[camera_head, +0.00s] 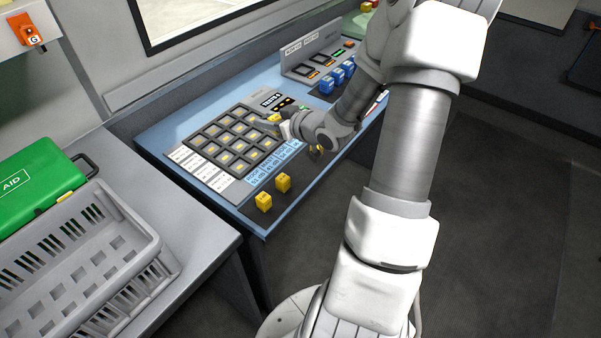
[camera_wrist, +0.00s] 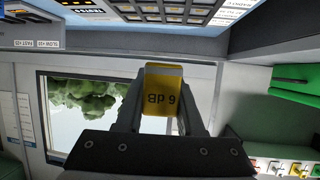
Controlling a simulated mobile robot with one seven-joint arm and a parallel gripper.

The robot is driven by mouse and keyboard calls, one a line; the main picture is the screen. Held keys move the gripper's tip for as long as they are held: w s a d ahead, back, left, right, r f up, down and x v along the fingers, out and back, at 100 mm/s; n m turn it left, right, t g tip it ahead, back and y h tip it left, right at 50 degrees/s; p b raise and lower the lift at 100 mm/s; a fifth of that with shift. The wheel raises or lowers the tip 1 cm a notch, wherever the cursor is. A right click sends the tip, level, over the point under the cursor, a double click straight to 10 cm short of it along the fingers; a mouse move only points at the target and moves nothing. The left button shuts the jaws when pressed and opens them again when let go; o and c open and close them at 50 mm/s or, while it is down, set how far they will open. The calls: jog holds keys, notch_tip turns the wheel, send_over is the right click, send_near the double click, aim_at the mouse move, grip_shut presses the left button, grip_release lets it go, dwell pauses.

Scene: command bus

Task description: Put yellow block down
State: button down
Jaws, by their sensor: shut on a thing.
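My gripper (camera_wrist: 160,100) is shut on a yellow block (camera_wrist: 160,90), which reads "6 dB" upside down in the wrist view. In the head view my gripper (camera_head: 277,124) holds this block (camera_head: 273,117) at the upper right part of a grey panel (camera_head: 222,179) with a grid of dark-framed squares. The block appears to be above the panel; its exact height and any contact cannot be told. In the wrist view the panel shows at the top edge, apart from the block.
Two yellow blocks (camera_head: 264,201) (camera_head: 283,182) stand on a dark strip at the desk's front. More yellow shows beside my arm, partly hidden. Blue blocks (camera_head: 327,84) stand farther back. A grey basket (camera_head: 75,262) and green AID case (camera_head: 40,182) are at left.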

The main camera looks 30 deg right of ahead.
jog(key=s+d+f+n+y+b, duration=0.1)
jog(key=s+d+f, duration=0.2)
jog(key=s+d, duration=0.8)
jog(key=shift+s+d+f+b, duration=0.35)
jog(key=shift+d, duration=0.6)
jog(key=w+a+f+b, duration=0.2)
jog(key=w+a+f, duration=0.1)
jog(key=w+a, duration=0.1)
jog(key=w+a+f+b, duration=0.2)
jog(key=w+a+f, duration=0.2)
jog(key=shift+w+a+f, duration=0.1)
jog(key=shift+w+f, duration=0.05)
jog(key=shift+w, duration=0.1)
jog(key=shift+f+b, duration=0.35)
jog(key=shift+f, duration=1.3)
jog(key=shift+f, duration=0.2)
jog(key=c, duration=0.5)
grip_release()
